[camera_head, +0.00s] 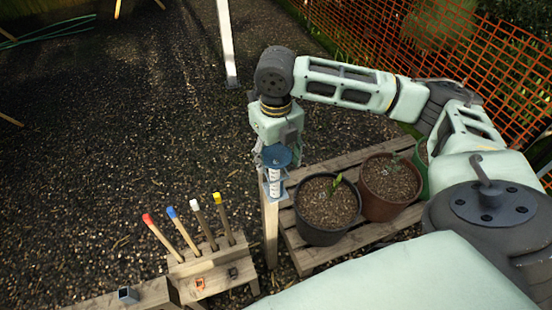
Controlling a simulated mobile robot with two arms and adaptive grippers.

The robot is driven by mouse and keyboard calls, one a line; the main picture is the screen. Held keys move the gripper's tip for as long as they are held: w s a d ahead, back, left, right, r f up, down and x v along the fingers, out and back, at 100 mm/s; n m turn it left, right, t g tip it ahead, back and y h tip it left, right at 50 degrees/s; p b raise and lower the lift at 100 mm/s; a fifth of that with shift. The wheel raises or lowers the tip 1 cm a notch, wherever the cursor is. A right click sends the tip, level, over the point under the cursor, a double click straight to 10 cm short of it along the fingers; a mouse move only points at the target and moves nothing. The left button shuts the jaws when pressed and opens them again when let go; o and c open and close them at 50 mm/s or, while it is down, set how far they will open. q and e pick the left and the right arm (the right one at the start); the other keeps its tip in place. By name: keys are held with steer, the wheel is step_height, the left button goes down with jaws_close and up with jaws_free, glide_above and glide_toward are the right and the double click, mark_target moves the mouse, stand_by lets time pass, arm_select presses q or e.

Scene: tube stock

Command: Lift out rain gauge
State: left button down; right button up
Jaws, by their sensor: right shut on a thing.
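The rain gauge (277,157) has a blue funnel top and a pale tube with dark marks below it. It stands upright at the top of a wooden post (270,235). A blue part surrounds the lower tube there; I cannot tell whether the tube still sits inside it. My right gripper (272,147) reaches down from above and is shut on the rain gauge, by its upper part. Its fingers are partly hidden behind the funnel. My left gripper is not in view.
A black pot (322,232) and a brown pot (378,213) with plants stand on a wooden slatted platform (350,241) right of the post. A wooden block (208,262) holds several colour-tipped stakes at lower left. Orange mesh fencing (400,35) runs behind. Open gravel lies left.

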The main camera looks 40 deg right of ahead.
steer(key=c, duration=0.5)
steer(key=shift+r, duration=0.1)
